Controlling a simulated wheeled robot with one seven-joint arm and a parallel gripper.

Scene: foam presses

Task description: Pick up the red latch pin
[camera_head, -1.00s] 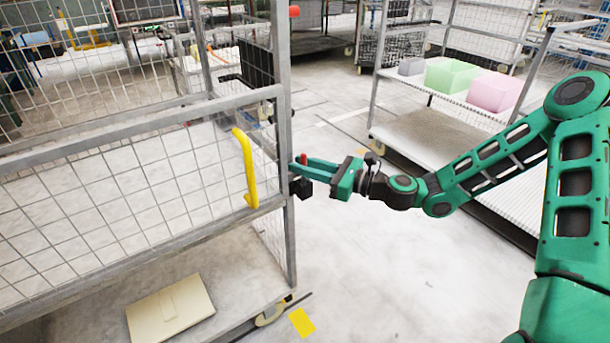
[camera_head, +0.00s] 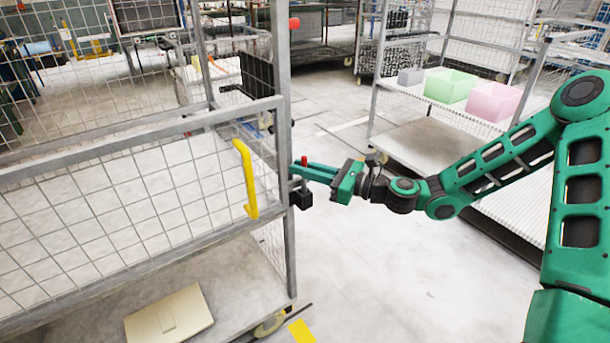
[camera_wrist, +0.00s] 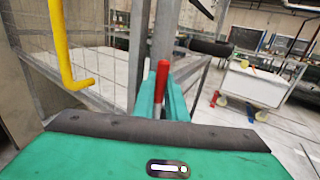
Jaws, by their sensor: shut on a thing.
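The red latch pin (camera_wrist: 161,80) stands upright between the two green fingers of my gripper (camera_wrist: 162,100) in the wrist view. My gripper is shut on it. In the head view my gripper (camera_head: 308,170) is beside the cage cart's grey corner post, and only the red top of the pin (camera_head: 304,161) shows above the fingers. A black block (camera_head: 301,198) sits on the post just below the fingers. Whether the pin's lower end is still in its latch is hidden.
The mesh cage cart (camera_head: 140,133) with a yellow handle (camera_head: 246,178) fills the left. A flat beige panel (camera_head: 168,314) lies on its lower deck. The floor (camera_head: 350,270) between is clear.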

